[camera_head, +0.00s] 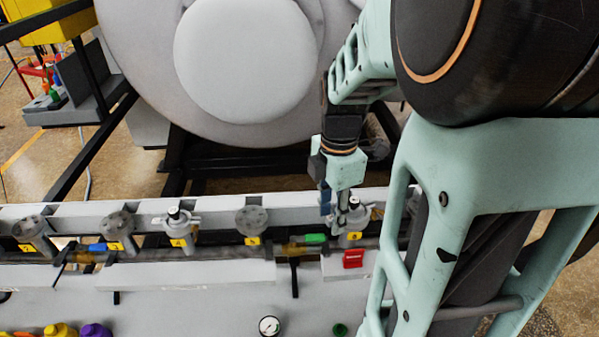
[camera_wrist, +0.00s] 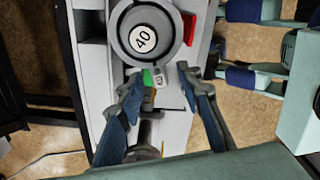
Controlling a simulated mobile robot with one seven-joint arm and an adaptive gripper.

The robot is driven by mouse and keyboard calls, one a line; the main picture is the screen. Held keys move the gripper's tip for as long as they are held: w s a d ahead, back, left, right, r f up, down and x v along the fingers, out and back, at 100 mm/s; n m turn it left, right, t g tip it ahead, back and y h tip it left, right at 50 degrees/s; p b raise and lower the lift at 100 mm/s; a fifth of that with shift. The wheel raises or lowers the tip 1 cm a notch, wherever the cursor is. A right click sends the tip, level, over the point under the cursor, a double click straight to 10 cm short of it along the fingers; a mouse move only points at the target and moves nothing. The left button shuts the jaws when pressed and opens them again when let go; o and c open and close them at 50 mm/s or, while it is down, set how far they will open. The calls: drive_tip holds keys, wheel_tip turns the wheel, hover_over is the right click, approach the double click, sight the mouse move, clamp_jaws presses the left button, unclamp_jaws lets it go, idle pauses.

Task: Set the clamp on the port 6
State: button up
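Port 6 (camera_head: 354,237) carries a yellow tag at the right end of the row. A grey fitting with a dark top (camera_head: 355,212) sits on it, partly behind my gripper; I cannot tell whether a clamp is fully around it. My gripper (camera_head: 335,210) points down just left of this fitting. In the wrist view, my gripper (camera_wrist: 160,80) has its two fingers spread with nothing gripped between them. Port 4 (camera_head: 178,228) bears a similar silver clamp with a black top.
Port 5 (camera_head: 251,220) and port 3 (camera_head: 117,228) have bare-looking flanges with bolts. A green handle (camera_head: 315,238) and a red block (camera_head: 353,258) are close to port 6. The large furnace door (camera_head: 245,55) stands behind the rail. A gauge (camera_head: 269,326) is at the front.

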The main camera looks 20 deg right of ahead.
drive_tip(key=shift+r, duration=0.1)
wheel_tip(320, 180, up, 12)
idle(0.5)
